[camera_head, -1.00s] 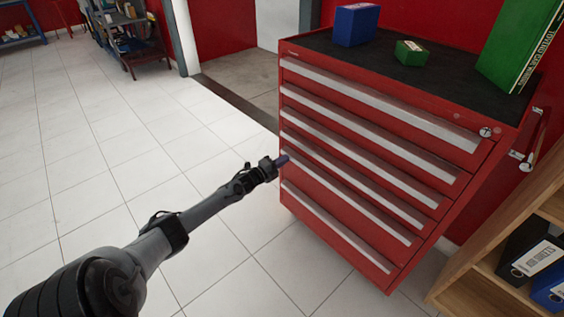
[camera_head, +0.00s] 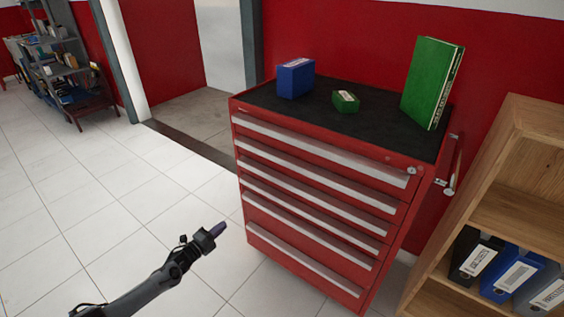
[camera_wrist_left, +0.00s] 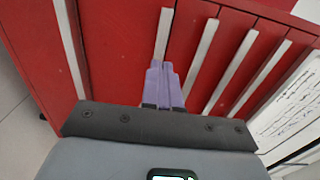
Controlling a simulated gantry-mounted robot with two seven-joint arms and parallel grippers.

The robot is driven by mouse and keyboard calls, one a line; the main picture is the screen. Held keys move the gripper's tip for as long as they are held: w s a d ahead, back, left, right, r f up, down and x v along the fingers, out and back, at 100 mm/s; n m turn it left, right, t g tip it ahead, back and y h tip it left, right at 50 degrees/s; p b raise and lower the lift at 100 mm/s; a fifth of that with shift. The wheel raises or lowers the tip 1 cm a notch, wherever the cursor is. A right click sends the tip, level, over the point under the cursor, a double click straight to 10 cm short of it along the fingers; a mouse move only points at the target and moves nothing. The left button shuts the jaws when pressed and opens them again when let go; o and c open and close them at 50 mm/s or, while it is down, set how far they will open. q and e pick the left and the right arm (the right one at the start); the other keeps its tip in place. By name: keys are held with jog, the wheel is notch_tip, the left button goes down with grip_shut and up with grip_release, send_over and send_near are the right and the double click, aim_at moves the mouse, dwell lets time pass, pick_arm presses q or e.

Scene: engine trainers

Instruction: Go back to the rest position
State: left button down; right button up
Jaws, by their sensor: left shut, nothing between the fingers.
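My left gripper (camera_head: 218,229) is shut and empty, with purple fingertips held together. In the head view it is in front of the lower left side of the red tool cabinet (camera_head: 300,190), apart from it as far as I can tell. In the left wrist view the closed fingers (camera_wrist_left: 163,82) point toward the cabinet's drawer fronts and their pale handles. All the drawers look closed. My right gripper is not in view.
On the cabinet's black top are a blue box (camera_head: 296,80), a small green box (camera_head: 345,101) and a standing green book (camera_head: 430,82). A wooden shelf (camera_head: 530,150) with several binders stands at right. White tiled floor (camera_head: 100,210) is clear at left.

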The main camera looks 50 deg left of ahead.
pick_arm(q)
jog(key=s+d+r+n+g+h+p, duration=0.15)
jog(key=d+r+p, duration=0.4)
jog(key=d, duration=0.75)
jog(key=s+d+r+n+g+h+p, duration=0.1)
jog(key=s+d+r+n+p, duration=0.15)
jog(key=d+p, duration=0.85)
jog(key=s+d+r+n+g+h+p, duration=0.1)
jog(key=d+r+n+g+p, duration=0.15)
jog(key=d+r, duration=0.55)
jog(key=s+d+r+n+g+p, duration=0.1)
jog(key=d+r+n+g+p, duration=0.3)
jog(key=d, duration=0.6)
jog(key=s+d+r+n+g+b, duration=0.25)
jog(key=s+r+g, duration=0.25)
jog(key=s+r, duration=0.45)
notch_tip(320, 180, up, 36)
jog(key=s+p, duration=0.1)
jog(key=p, duration=3.7)
jog(key=shift+s+d+r+n, duration=0.25)
jog(key=shift+s+d+n, duration=0.05)
jog(key=shift+s+n, duration=0.1)
